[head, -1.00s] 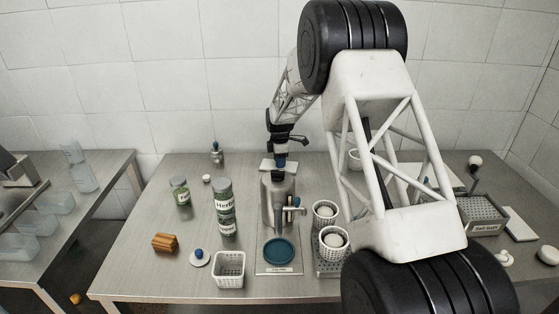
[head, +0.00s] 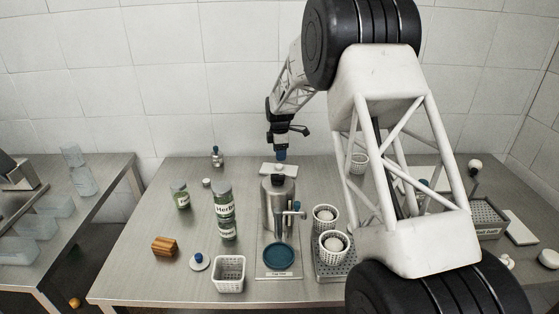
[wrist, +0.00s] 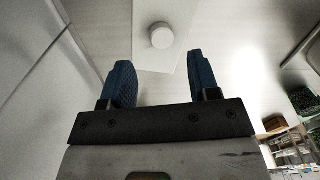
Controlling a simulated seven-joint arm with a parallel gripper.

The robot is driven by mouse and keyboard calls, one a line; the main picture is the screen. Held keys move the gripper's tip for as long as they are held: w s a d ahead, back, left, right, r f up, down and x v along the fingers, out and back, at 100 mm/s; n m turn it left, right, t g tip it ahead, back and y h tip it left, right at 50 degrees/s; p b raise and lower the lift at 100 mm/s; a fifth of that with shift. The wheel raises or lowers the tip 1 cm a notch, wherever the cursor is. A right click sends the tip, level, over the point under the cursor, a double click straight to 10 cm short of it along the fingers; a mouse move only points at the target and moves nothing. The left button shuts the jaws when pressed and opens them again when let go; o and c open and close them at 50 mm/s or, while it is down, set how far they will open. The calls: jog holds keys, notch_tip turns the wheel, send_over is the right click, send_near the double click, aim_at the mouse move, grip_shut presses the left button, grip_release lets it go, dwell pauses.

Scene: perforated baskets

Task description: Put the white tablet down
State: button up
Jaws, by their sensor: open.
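A small round white piece, which I take to be the white tablet (wrist: 161,36), sits on a flat white plate (wrist: 150,60) in the wrist view. My gripper (wrist: 161,75) shows two blue fingers spread apart, with nothing between them. The tablet lies beyond the fingertips, apart from both. In the head view my gripper (head: 281,156) hangs just above the white plate (head: 267,167), behind the steel canister (head: 270,210). The tablet is too small to make out clearly there.
A blue round dish (head: 279,251) lies in front of the canister. Herb jars (head: 224,212) stand to its left, with an empty white basket (head: 229,272) in front. Perforated cups (head: 325,218) holding white round pieces stand to its right.

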aim_at(280, 166)
notch_tip(280, 166, up, 7)
jog(key=shift+f, duration=0.2)
dwell(0.6)
jog(key=s+d+r+m, duration=0.3)
jog(key=s+d+r, duration=0.15)
jog(key=s, duration=0.55)
jog(key=s+d+r+m+t, duration=0.1)
jog(key=s+d+r+m, duration=0.25)
jog(key=s+r, duration=0.45)
jog(key=s+d+r+m, duration=0.3)
jog(key=s+r, duration=0.1)
jog(key=s, duration=0.8)
jog(key=s+d+f+m, duration=0.1)
jog(key=s+m, duration=0.2)
jog(key=s, duration=0.8)
jog(key=s+d+f+m+t, duration=0.1)
jog(key=s+m, duration=0.3)
jog(key=s, duration=0.7)
jog(key=s+d+f+m, duration=0.2)
jog(key=s+d+m, duration=0.1)
jog(key=s, duration=0.8)
jog(key=shift+s+d+f+t, duration=0.15)
jog(key=shift+s+f+t, duration=0.15)
jog(key=shift+f, duration=0.1)
